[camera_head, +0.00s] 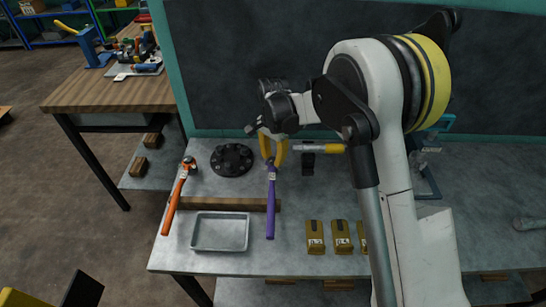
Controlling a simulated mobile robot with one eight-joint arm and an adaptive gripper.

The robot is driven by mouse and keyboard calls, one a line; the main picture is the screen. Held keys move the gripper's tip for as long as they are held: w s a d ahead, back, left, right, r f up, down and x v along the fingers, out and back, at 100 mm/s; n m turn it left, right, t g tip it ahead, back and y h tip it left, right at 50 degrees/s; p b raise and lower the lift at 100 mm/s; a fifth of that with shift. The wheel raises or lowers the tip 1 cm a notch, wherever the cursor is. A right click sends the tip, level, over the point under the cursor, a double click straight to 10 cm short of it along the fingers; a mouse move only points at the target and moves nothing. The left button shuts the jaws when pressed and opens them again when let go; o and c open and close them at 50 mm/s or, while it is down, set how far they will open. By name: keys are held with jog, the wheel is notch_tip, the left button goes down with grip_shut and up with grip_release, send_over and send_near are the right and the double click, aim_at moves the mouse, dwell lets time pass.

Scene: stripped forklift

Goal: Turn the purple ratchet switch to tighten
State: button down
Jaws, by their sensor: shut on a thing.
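The purple ratchet (271,208) lies on the grey metal workbench (290,205), its long handle toward the front edge and its head toward the back. My gripper (273,157), with yellow fingers, reaches down from the arm and is shut at the ratchet's head end. The small switch on the head is too small and too covered by the fingers to make out, so its setting cannot be told.
An orange ratchet (175,200) lies at left, near a metal tray (220,249) and a wooden bar (225,203). A black flange (232,159) and a yellow-handled tool (320,148) flank my gripper. Yellow boxes (315,237) stand in front. A dark panel (250,65) rises behind.

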aim_at(273, 159)
jog(key=shift+m, duration=0.5)
jog(key=c, duration=1.1)
grip_release()
notch_tip(273, 159, up, 12)
